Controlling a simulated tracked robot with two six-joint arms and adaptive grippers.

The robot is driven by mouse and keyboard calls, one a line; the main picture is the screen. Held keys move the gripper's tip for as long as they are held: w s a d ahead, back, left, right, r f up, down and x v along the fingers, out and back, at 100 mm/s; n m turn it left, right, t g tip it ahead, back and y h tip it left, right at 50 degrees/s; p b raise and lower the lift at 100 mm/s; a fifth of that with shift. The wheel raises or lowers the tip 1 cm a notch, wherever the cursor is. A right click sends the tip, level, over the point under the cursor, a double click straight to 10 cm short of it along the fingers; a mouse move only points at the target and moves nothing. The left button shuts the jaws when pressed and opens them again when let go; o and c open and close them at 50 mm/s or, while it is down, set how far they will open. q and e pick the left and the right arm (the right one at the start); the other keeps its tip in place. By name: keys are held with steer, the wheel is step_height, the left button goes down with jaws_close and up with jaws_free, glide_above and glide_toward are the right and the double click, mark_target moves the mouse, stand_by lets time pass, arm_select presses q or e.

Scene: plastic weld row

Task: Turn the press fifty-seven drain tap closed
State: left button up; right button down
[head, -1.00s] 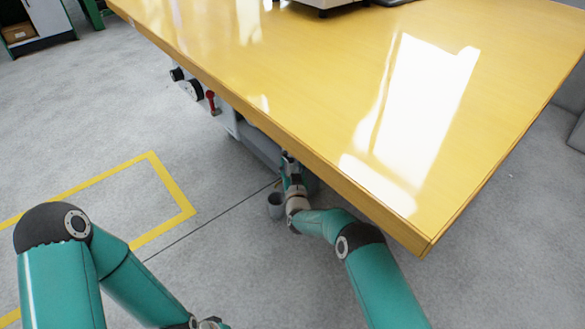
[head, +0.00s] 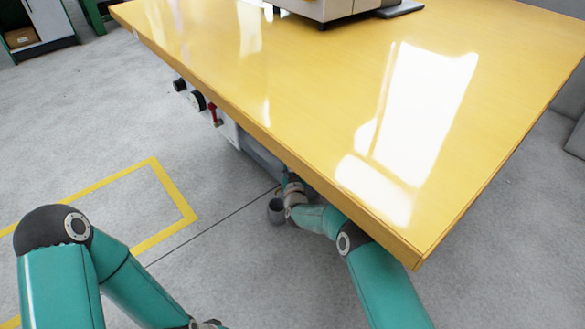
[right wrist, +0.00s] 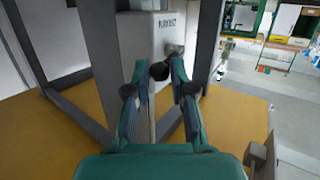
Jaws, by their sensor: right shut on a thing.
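In the right wrist view my right gripper (right wrist: 159,75) has its two fingers on either side of a dark round tap end (right wrist: 160,71) with a thin pale stem below it. It is shut on this tap part, in front of a light grey box (right wrist: 150,38) with a dark label too small to read surely. How far the tap is turned cannot be told. In the head view the right gripper (head: 287,182) is low by the table's front edge, partly hidden under it. My left arm's wrist shows at the bottom edge; its gripper is out of the picture.
The yellow table (head: 300,110) overhangs my right gripper. A red handle (head: 214,115) and round gauges (head: 197,101) stick out under the table edge. A machine (head: 320,8) stands on top. Open floor lies left.

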steer(key=shift+w+a+r+n+g+p, duration=0.15)
steer(key=shift+r+n+g+p, duration=0.2)
steer(key=shift+g+p, duration=0.25)
steer(key=shift+w+r+n+g+p, duration=0.15)
steer(key=shift+r+n+g+p, duration=0.1)
steer(key=shift+r+g+p, duration=0.3)
steer(key=shift+f, duration=0.1)
steer(key=c, duration=1)
jaws_free()
steer(key=shift+s, duration=0.1)
